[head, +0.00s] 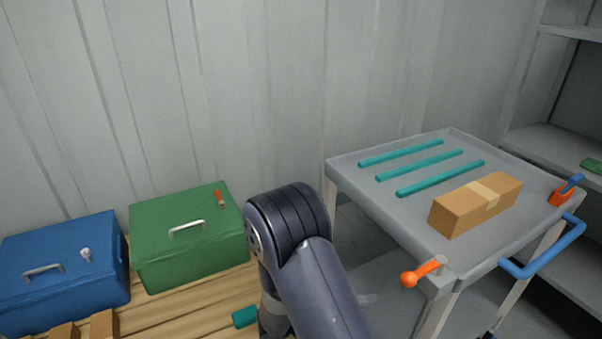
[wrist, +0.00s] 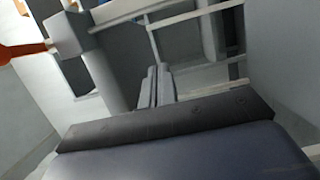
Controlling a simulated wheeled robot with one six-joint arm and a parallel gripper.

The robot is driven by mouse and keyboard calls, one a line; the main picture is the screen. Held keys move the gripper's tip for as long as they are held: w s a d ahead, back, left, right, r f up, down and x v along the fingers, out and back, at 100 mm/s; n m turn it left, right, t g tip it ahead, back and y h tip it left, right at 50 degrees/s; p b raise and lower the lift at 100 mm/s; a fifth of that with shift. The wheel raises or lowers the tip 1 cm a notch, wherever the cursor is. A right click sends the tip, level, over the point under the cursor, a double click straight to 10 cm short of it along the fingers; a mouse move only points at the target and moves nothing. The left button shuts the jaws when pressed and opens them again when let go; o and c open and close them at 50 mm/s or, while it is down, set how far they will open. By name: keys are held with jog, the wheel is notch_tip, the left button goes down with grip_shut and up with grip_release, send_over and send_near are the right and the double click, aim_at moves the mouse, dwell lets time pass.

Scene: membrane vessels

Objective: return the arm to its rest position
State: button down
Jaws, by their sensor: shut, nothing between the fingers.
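My arm shows in the head view as a dark bent link rising in front of the cart, with its elbow at the top. Pale frame bars and grey panels lie beyond the fingertips.
A grey cart (head: 350,175) at right carries three teal bars (head: 420,168) and a cardboard box (head: 462,213). An orange-knobbed lever (head: 424,271) juts from its corner. Green (head: 165,240) and blue (head: 75,255) boxes stand left on pallets.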

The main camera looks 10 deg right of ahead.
jog(key=shift+d, duration=0.1)
jog(key=s+d, duration=0.2)
jog(key=d, duration=0.9)
jog(key=shift+s+p, duration=0.25)
jog(key=shift+p, duration=0.15)
